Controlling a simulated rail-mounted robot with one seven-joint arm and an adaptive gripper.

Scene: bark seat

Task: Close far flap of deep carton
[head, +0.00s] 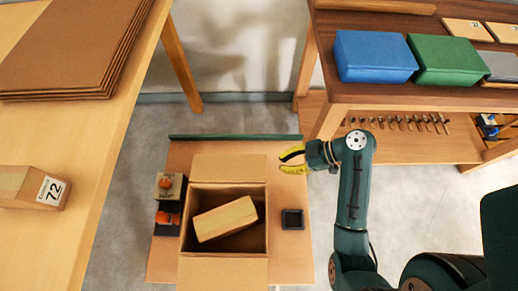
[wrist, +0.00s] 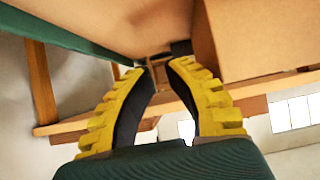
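The deep carton (head: 186,236) stands open on a low wooden platform, with a pale wooden block (head: 225,219) tilted inside it. Its far flap (head: 229,168) stands out from the far rim, away from the opening; its exact angle is hard to tell. The near flap (head: 222,273) is also folded outward. My gripper (head: 281,163) is right of the far flap, apart from it, with its yellow fingers pointing left. In the wrist view, the fingers (wrist: 161,65) have a gap between their tips and hold nothing. A brown surface at right (wrist: 260,40) may be the carton.
A small black tray (head: 292,219) sits right of the carton. Dark holders with orange items (head: 166,217) stand to its left. A green rail (head: 235,137) runs along the platform's far edge. Tables flank both sides; the right one carries blue (head: 374,57) and green boxes (head: 449,61).

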